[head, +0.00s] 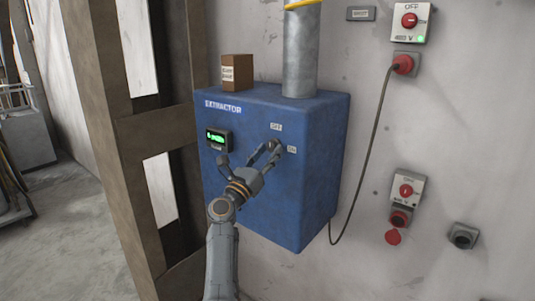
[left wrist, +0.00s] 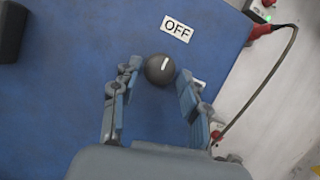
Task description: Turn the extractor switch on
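The extractor is a blue wall box (head: 265,215) with a white EXTRACTOR label. Its switch is a dark round knob (left wrist: 157,73) with a white mark that points up and right, toward the OFF label (left wrist: 177,27). The OFF label also shows in the head view (head: 276,127). The ON label (head: 292,149) is to the knob's lower right; in the left wrist view it is mostly hidden behind a finger. My left gripper (left wrist: 160,76) is open, with a finger on each side of the knob and small gaps visible. In the head view my left gripper (head: 267,152) partly covers the knob.
A small green display (head: 218,140) is left of the knob. A brown box (head: 237,72) and a grey pipe (head: 301,50) stand on top of the extractor. A cable (head: 374,145) hangs to the right, near wall switches (head: 406,190). A wooden post stands left.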

